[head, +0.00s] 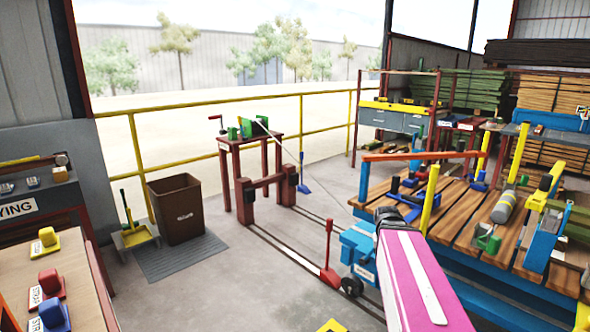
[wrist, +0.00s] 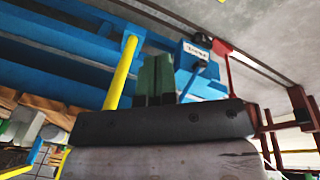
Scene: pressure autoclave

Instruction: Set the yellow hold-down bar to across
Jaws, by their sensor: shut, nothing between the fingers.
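Several yellow uprights show on the slatted wooden bench in the head view, and I cannot tell for sure which is the hold-down bar. The nearest yellow bar (head: 430,198) stands upright at the bench's near left edge. In the wrist view a yellow bar (wrist: 122,72) runs slanting beside a blue beam, just left of my fingers and apart from them. My gripper (wrist: 155,78) shows there as two dark green fingers, side by side and shut, with nothing held. In the head view my pink arm reaches up from the bottom, and its fingers cannot be made out.
The wooden bench (head: 462,217) has an orange rail (head: 415,157) and a grey cylinder (head: 504,206) on it. A blue box (head: 358,245) and a red lever (head: 329,262) are left of my arm. Open floor lies left, towards a brown bin (head: 182,208).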

